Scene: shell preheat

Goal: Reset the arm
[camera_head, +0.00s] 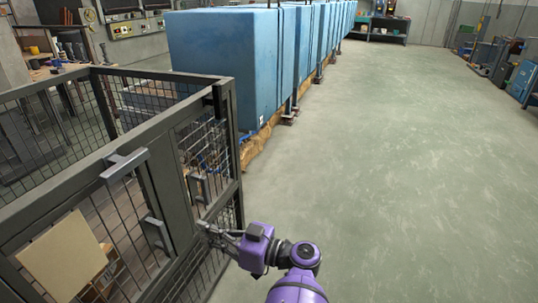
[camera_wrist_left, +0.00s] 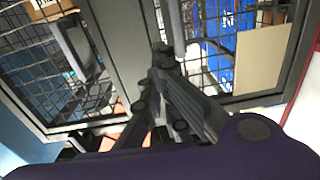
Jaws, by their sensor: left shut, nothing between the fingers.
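My left gripper (camera_head: 207,229), on a purple arm, is low in the middle of the head view, close beside the dark mesh gate frame (camera_head: 175,192). Its dark fingers are together with nothing between them. In the left wrist view the gripper (camera_wrist_left: 160,52) points at the frame's upright bars. I cannot tell whether the fingertips touch the frame. Grey handles sit on the frame, one on the top rail (camera_head: 124,165) and one on the mesh panel (camera_head: 199,187). My right gripper is not in view.
A mesh enclosure fills the left side, with a tan panel (camera_head: 62,258) inside. A row of large blue blocks (camera_head: 225,62) stands behind it. The grey floor (camera_head: 400,170) to the right is wide and clear. Shelves and boxes line the far right wall.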

